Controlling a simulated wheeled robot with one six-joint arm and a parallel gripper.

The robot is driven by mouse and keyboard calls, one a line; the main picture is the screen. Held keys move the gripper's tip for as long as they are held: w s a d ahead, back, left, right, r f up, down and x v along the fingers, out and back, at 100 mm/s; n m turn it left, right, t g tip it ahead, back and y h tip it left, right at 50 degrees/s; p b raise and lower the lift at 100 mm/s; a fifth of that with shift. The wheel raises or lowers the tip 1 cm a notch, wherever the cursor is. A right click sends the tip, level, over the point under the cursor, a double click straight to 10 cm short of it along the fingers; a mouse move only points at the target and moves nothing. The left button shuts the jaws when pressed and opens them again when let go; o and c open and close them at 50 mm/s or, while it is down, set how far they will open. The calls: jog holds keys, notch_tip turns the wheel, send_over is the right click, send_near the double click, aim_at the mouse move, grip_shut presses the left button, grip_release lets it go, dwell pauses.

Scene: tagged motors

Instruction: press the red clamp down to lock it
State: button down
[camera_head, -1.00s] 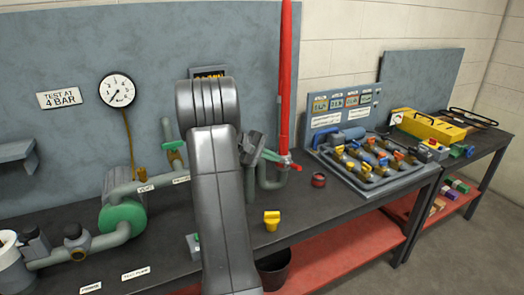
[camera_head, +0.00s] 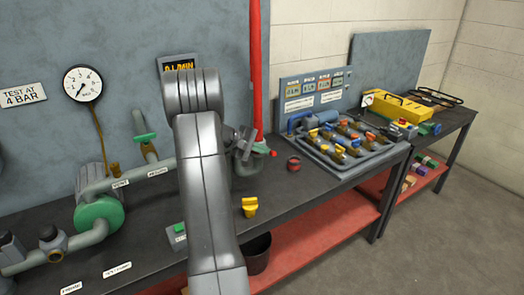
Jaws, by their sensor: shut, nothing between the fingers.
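A small red-tipped part (camera_head: 272,153), which looks like the red clamp, sticks out to the right at the pipe joint below the tall red hose (camera_head: 256,70). A green fitting (camera_head: 260,147) is beside it. My gripper (camera_head: 246,148) is at the left of this joint, shut and empty, partly hidden behind my grey arm. It overlaps the pipe joint in the picture; I cannot tell whether it touches. The grey pipe bend (camera_head: 247,168) shows just under it.
A yellow valve piece (camera_head: 249,207) and a dark red ring (camera_head: 293,164) stand on the dark bench. A tray of valves (camera_head: 350,160) is to the right. A green pump (camera_head: 98,213) with pipes stands left. A dark bucket (camera_head: 257,255) is below the bench edge.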

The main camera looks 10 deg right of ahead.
jog(key=shift+s+f+b, duration=0.1)
jog(key=shift+f+b, duration=0.1)
jog(key=shift+b, duration=0.4)
jog(key=shift+f+m+t+b, duration=0.2)
jog(key=shift+m+t+b, duration=0.1)
jog(key=shift+b, duration=0.55)
jog(key=f+m+t+b, duration=0.2)
jog(key=b, duration=0.9)
jog(key=f+m+t+y+b, duration=0.1)
jog(key=f+m+t+b, duration=0.1)
jog(key=b, duration=0.9)
jog(key=f+m+t+y+b, duration=0.1)
jog(key=f+m+t+b, duration=0.1)
jog(key=b, duration=0.9)
jog(key=shift+s+d+t+b, duration=0.15)
jog(key=shift+s+t+b, duration=0.15)
jog(key=shift+t+b, duration=0.15)
jog(key=shift+r, duration=0.1)
jog(key=shift+r+p, duration=0.55)
jog(key=shift+r, duration=0.2)
